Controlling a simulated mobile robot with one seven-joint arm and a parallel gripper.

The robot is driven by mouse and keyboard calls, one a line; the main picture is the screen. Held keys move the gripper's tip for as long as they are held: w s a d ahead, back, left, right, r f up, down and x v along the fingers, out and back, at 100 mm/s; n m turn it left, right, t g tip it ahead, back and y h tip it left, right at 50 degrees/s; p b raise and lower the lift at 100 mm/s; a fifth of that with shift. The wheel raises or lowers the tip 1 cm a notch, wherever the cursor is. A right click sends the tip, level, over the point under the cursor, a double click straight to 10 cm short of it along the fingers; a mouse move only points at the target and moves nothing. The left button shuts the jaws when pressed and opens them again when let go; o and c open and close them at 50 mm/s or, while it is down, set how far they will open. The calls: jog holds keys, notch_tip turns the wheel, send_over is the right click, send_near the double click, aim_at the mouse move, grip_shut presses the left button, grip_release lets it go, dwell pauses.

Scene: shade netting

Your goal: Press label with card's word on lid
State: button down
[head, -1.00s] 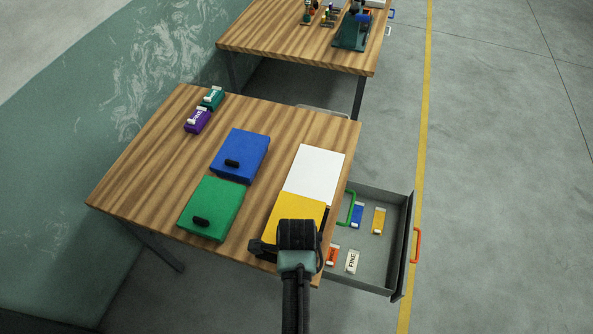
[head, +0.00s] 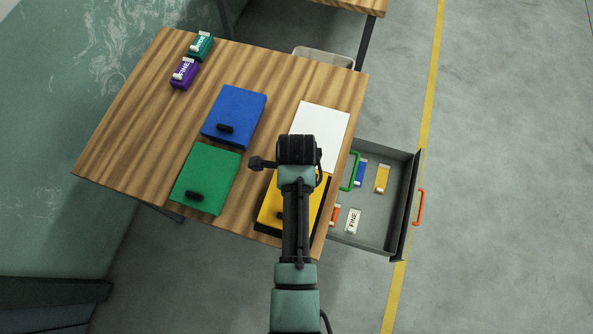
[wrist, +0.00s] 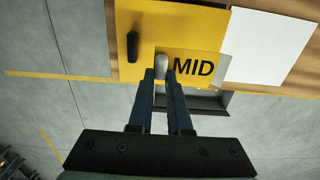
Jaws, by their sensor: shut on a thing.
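In the wrist view my gripper (wrist: 161,76) is shut on the pale grey tab of a translucent label (wrist: 195,68) that reads MID. The label overlaps the lower right corner of the yellow lid (wrist: 180,22) and reaches past its lower edge. I cannot tell whether it touches the lid. The lid has a dark knob at its left. In the head view the yellow lid (head: 307,207) lies at the table's near right corner, partly hidden by my arm. My fingertips and the held label are hidden there.
A white panel (head: 320,125) lies beyond the yellow lid. Blue (head: 240,110) and green (head: 207,170) lids lie to the left. Purple (head: 184,74) and teal (head: 200,47) blocks stand at the far left. The open drawer (head: 385,225) at right holds several labels, one reading FINE (head: 353,220).

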jog(key=shift+w, duration=0.1)
jog(key=shift+f, duration=0.25)
jog(key=shift+f+b, duration=2.05)
jog(key=shift+f, duration=0.9)
jog(key=shift+f, duration=0.4)
jog(key=c, duration=0.8)
grip_release()
jog(key=shift+r, duration=0.1)
